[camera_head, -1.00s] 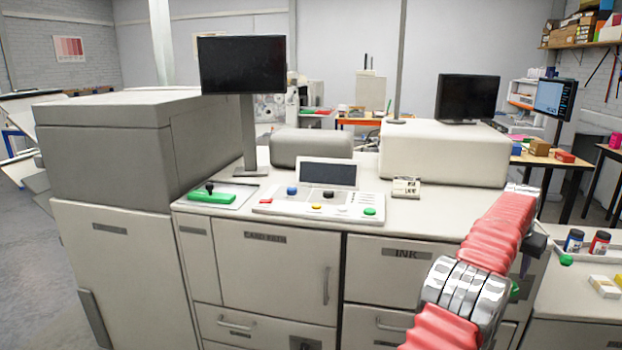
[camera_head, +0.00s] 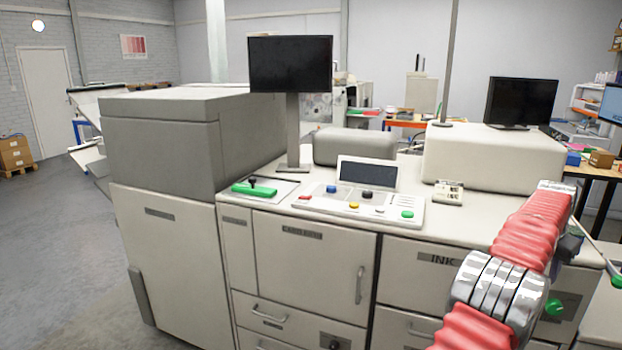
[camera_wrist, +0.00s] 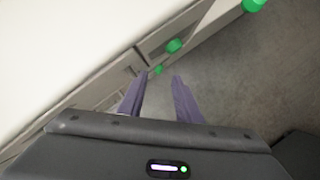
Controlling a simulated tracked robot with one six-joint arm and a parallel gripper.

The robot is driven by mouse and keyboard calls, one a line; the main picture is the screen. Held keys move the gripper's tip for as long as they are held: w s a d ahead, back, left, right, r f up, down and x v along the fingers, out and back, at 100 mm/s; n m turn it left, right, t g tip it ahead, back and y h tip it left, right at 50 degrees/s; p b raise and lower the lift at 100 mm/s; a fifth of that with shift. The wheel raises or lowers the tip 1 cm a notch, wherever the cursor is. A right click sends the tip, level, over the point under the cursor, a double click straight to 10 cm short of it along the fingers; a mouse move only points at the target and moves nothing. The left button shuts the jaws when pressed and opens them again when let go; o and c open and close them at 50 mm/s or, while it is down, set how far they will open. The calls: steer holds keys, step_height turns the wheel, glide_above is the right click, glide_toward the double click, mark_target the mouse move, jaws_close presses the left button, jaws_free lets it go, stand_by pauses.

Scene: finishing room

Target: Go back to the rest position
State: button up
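My gripper shows in the wrist view (camera_wrist: 157,100) with two purple-grey fingers apart and nothing between them. It points down past the cabinet's edge toward the grey floor. In the head view my red-sleeved arm reaches up the right side, and its end is mostly hidden behind the sleeve at the right end of the press cabinet. The press cabinet (camera_head: 170,250) has a pale worktop with a control panel (camera_head: 360,205). The panel carries coloured buttons and a small dark screen.
Two dark monitors (camera_head: 290,64) (camera_head: 520,102) stand behind. A green knob (camera_head: 555,307) is close by my arm. It is unclear which green knob shows in the wrist view (camera_wrist: 174,46). Open floor (camera_head: 50,240) lies at left.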

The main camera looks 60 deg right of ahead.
steer(key=w+a+r+m+t, duration=0.1)
steer(key=w+a+r, duration=0.25)
steer(key=w, duration=1.05)
steer(key=w+a+r+m+t+h, duration=0.1)
steer(key=w+a+r, duration=0.25)
steer(key=w, duration=1.05)
steer(key=w+a+r+m+t, duration=0.1)
steer(key=w+a+r, duration=0.25)
steer(key=w, duration=1.05)
steer(key=w+a+r+m+t, duration=0.1)
steer(key=w+a+r+m, duration=0.1)
steer(key=w+a, duration=1.05)
steer(key=w+a+m+t+y, duration=0.1)
steer(key=w+a, duration=0.3)
steer(key=a, duration=1)
steer(key=w+a+m+t+y, duration=0.1)
steer(key=w+a, duration=0.3)
steer(key=a, duration=1)
steer(key=s+a+f+m+y, duration=0.1)
steer(key=s+a+f, duration=0.2)
steer(key=a, duration=0.5)
steer(key=s+a+f+m+t+y, duration=0.1)
steer(key=s+a+f, duration=0.2)
steer(key=a, duration=0.6)
steer(key=s+a+f+m+y, duration=0.1)
steer(key=s+a+f+m, duration=0.1)
steer(key=a, duration=0.7)
steer(key=shift+s+a+f+t, duration=0.15)
steer(key=shift+s+f+t, duration=0.15)
steer(key=shift+s+f, duration=0.3)
